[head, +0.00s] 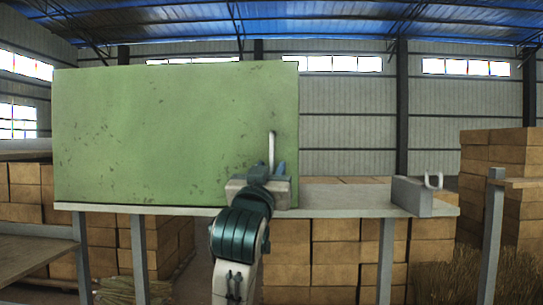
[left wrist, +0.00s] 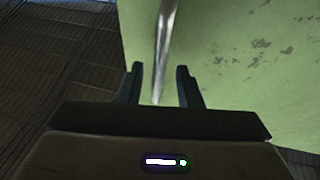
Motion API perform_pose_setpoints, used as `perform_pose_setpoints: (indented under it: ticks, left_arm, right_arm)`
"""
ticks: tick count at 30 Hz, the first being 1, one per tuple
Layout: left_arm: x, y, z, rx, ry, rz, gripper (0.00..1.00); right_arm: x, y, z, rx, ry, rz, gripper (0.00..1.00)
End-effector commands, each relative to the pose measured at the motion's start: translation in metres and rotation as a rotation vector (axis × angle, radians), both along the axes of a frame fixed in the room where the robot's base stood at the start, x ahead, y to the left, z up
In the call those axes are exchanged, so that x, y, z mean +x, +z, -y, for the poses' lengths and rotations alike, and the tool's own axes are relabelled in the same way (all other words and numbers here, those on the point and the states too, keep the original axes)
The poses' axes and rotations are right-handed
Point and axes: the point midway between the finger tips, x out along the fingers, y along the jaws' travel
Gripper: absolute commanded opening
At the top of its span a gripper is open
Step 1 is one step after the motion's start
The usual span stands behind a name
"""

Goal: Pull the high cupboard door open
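The high cupboard door (head: 150,130) is a flat green panel with worn spots, and it looks shut. Its handle (head: 271,148) is an upright pale metal bar near the door's right edge. My left gripper (head: 265,172) is in front of the door at the handle's lower part. In the left wrist view my left gripper (left wrist: 160,70) is open, with one finger on each side of the handle (left wrist: 165,35). Gaps show between both fingers and the bar. The door (left wrist: 240,60) fills the right of that view. My right gripper is not in view.
A grey shelf (head: 345,198) runs under the cupboard and out to the right. Stacked tan boxes (head: 335,250) fill the space below. Air right of the door is clear.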

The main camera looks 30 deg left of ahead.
Motion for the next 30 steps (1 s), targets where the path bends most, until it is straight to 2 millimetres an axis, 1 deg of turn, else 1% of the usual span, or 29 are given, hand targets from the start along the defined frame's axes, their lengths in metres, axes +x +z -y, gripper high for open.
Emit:
perform_pose_setpoints:
  ticks: [1,6,14,15,19,20,30]
  left_arm:
    - [0.006,0.005,-0.002,0.001,0.000,-0.001,0.32]
    - [0.015,0.007,-0.006,0.000,0.000,0.000,0.32]
    - [0.016,0.007,-0.006,-0.001,0.000,0.001,0.32]
    - [0.016,0.007,-0.006,-0.001,0.000,0.001,0.28]
    - [0.016,0.007,-0.006,-0.001,0.000,0.001,0.03]
    - [0.016,0.007,-0.006,-0.001,0.000,0.001,0.00]
    - [0.014,0.006,-0.008,0.001,-0.002,0.002,0.00]
  right_arm:
    - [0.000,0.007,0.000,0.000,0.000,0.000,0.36]
    - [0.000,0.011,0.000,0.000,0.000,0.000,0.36]
    - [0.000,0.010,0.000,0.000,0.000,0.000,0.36]
    - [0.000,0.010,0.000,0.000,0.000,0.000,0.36]
    - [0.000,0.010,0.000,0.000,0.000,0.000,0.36]
    - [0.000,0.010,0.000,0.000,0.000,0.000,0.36]
    - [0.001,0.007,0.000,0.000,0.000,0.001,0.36]
